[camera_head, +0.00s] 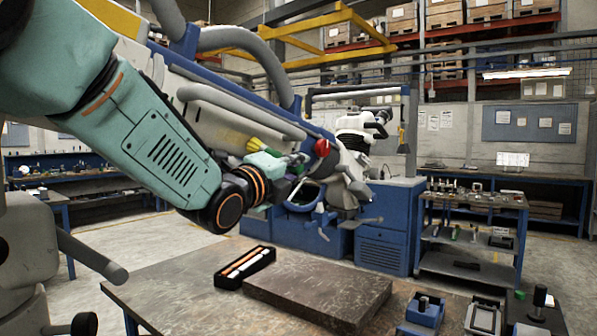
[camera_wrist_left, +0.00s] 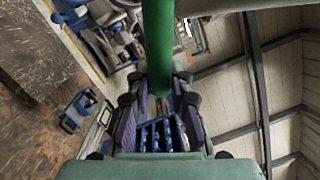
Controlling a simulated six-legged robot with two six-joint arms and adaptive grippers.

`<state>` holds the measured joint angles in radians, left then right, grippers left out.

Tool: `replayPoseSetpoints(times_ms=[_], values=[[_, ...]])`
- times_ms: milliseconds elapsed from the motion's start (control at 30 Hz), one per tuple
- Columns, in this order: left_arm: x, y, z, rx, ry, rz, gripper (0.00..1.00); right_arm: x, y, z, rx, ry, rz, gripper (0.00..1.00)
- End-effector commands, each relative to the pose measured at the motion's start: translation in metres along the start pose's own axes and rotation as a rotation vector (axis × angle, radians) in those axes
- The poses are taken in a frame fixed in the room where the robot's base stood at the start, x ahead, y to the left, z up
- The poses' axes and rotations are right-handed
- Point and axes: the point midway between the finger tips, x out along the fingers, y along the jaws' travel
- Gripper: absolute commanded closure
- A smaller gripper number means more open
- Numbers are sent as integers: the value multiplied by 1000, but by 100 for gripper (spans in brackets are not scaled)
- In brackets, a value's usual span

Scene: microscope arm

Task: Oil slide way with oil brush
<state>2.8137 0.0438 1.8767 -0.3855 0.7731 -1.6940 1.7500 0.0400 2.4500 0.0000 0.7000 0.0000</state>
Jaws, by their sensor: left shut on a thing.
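My left arm comes in from the left of the head view, and its gripper (camera_head: 298,178) is at the middle, in front of a blue and grey machine. In the left wrist view the gripper's purple-sided fingers (camera_wrist_left: 158,105) are shut on a green handle (camera_wrist_left: 158,45), which I take for the oil brush. In the head view a yellow tuft, probably the bristles of the oil brush (camera_head: 239,141), shows above my wrist. Which surface is the slide way I cannot tell. My right gripper is not in view.
A worktable below holds a dark stone plate (camera_head: 318,293), a black case (camera_head: 244,268) with light bars, and a blue holder (camera_head: 424,312) at the right. A large diagonal arm with grey tubes (camera_head: 250,110) runs close above my arm. A blue cart (camera_head: 470,225) stands behind right.

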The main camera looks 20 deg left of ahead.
Motion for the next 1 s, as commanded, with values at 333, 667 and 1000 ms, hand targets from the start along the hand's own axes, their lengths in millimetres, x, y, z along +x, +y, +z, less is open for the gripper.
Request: replayPoseSetpoints(times_ms=[333, 667, 1000], values=[[-24, -7, 7, 0, -1, -1, 100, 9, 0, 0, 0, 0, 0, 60], [-37, -12, 11, -2, -1, -2, 100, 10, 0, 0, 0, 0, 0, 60], [-52, -20, 16, -3, 0, 0, 100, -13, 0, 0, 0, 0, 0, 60]])
